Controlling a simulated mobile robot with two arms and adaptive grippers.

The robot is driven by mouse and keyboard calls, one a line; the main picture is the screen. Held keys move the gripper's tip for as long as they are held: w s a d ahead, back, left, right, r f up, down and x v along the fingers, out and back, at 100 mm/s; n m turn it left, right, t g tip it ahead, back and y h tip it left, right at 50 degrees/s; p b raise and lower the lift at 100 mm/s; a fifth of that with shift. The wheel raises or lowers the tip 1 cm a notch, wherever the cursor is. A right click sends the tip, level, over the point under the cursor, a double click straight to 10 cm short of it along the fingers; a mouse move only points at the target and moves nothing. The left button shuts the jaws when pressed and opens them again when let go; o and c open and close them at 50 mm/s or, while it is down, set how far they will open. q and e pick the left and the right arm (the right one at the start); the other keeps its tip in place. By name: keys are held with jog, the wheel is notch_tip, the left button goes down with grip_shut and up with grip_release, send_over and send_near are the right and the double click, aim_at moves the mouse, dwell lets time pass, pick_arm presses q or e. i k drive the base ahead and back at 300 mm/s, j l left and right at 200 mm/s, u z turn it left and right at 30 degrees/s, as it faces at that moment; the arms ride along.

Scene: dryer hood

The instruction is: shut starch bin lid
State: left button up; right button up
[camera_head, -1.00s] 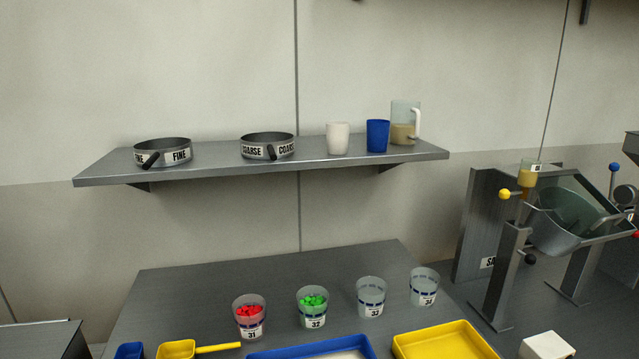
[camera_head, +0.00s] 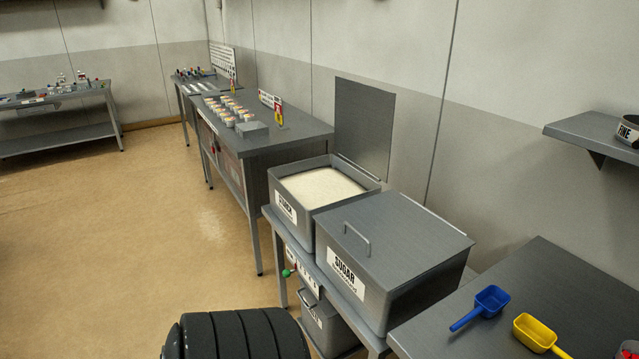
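The starch bin (camera_head: 282,207) is a grey metal box on a stand, filled with white powder (camera_head: 322,187). Its label is partly legible. Its lid (camera_head: 363,127) is open, standing upright at the back of the bin against the wall. Neither gripper shows in the head view. A black ribbed part of my own body is at the bottom edge.
The sugar bin (camera_head: 395,245), with its lid down, stands right beside the starch bin. A blue scoop (camera_head: 489,302) and a yellow scoop (camera_head: 535,333) lie on the table at right. A bench with cups (camera_head: 262,139) stands behind. Open floor (camera_head: 180,215) lies to the left.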

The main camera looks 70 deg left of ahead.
aim_at(365, 114)
jog(key=u, duration=2.15)
jog(key=i+j+u, duration=0.4)
jog(key=i+j, duration=0.55)
jog(key=i, duration=0.15)
